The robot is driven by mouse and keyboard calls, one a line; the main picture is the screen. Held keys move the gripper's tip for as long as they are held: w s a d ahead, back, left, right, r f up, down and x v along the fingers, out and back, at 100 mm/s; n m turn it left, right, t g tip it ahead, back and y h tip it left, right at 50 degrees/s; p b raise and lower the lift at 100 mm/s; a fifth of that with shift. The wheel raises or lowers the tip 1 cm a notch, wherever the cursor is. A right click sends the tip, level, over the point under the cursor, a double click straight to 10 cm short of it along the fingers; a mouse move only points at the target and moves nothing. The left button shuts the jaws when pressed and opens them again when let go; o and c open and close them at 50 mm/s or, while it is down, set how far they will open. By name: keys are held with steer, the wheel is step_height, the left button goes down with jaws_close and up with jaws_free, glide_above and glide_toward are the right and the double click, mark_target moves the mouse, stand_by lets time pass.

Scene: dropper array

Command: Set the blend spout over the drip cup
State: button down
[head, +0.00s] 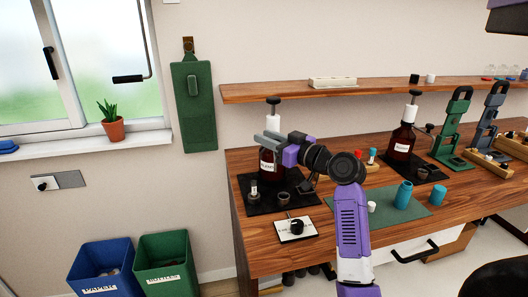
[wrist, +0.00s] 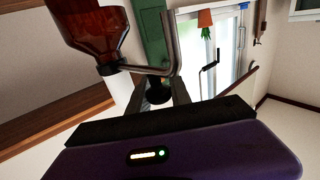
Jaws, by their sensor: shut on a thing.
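The left amber bottle (head: 267,168) with a white pump collar (head: 273,116) stands on a black mat (head: 262,207), partly hidden by my gripper. In the wrist view, which is upside down, the bottle (wrist: 98,28) shows with a bent metal spout (wrist: 170,45) reaching out from its collar. My gripper (head: 268,141) is at the bottle's upper part; in the wrist view my gripper (wrist: 158,92) is shut on a dark knob by the spout. A small dark cup (head: 283,198), seemingly the drip cup, sits on the mat. The spout's tip over the cup cannot be made out.
A small labelled vial (head: 254,191) stands on the mat's left. A white plate (head: 297,230) with a black round piece lies in front. A second amber bottle (head: 402,142) stands right. A shelf (head: 350,90) runs above.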

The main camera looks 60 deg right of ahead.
steer(key=shift+s+d+f+n+t+y+b, duration=0.15)
steer(key=shift+s+n+y+b, duration=0.35)
steer(key=shift+y+b, duration=0.3)
steer(key=shift+s+d+r+n+t+y+b, duration=0.15)
steer(key=shift+s+n+y+b, duration=0.1)
steer(key=shift+n+y+b, duration=0.5)
steer(key=shift+y, duration=0.35)
steer(key=c, duration=1.2)
jaws_free()
steer(key=s, duration=0.7)
steer(key=shift+s+a+b, duration=0.3)
steer(key=shift+s, duration=0.1)
